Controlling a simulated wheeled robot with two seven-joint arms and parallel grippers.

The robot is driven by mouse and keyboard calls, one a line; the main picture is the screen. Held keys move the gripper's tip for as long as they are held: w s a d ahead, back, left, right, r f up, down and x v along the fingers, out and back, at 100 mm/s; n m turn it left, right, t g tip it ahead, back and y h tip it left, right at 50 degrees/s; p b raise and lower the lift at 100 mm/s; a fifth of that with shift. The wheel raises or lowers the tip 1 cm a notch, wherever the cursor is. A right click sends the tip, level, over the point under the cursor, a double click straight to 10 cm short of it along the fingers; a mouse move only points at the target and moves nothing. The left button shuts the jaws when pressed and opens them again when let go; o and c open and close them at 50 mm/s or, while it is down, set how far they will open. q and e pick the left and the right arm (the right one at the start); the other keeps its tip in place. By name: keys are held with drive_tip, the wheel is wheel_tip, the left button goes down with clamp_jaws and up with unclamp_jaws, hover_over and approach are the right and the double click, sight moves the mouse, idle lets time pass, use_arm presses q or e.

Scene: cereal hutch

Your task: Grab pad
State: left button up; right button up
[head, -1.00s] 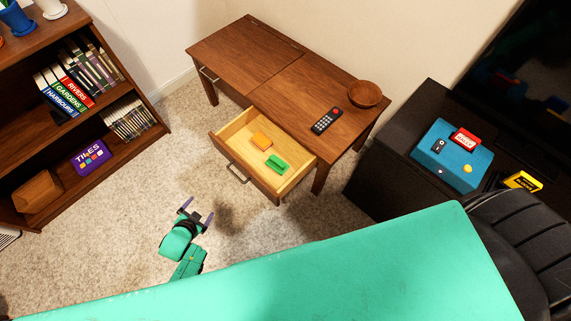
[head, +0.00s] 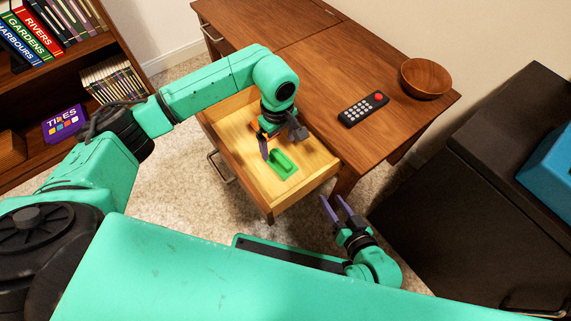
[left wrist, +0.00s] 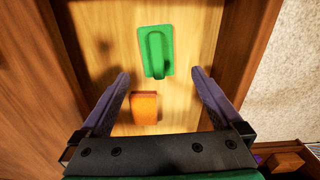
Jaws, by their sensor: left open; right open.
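A green pad with a raised grip (head: 283,164) lies flat on the floor of the open wooden drawer (head: 251,198). In the left wrist view the green pad (left wrist: 155,52) is just beyond my fingertips, roughly centred between them. An orange block (left wrist: 145,109) lies nearer, between the fingers as seen from above; my arm mostly hides it in the head view. My left gripper (head: 281,143) is open and empty, pointing down over the drawer. My right gripper (head: 333,201) is open and empty, outside the drawer near its front right corner.
The wooden desk (head: 300,70) holds a black remote (head: 363,108) and a wooden bowl (head: 427,78). A bookshelf (head: 92,48) with a purple box (head: 65,124) stands left. A dark cabinet (head: 465,185) stands right. The drawer walls surround the pad.

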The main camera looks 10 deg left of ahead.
sight(281, 158)
use_arm(q)
drive_tip(key=f+b, duration=0.1)
drive_tip(key=f, duration=0.3)
drive_tip(key=f+b, duration=0.2)
drive_tip(key=f, duration=0.3)
drive_tip(key=shift+w+d, duration=0.15)
drive_tip(key=shift+w, duration=0.05)
use_arm(e)
drive_tip(key=shift+t, duration=0.3)
wheel_tip(281, 158, down, 4)
drive_tip(key=shift+w+f, duration=0.1)
drive_tip(key=shift+w, duration=0.05)
use_arm(q)
drive_tip(key=shift+c, duration=1.2)
drive_tip(key=c, duration=1)
drive_tip(key=shift+r, duration=0.1)
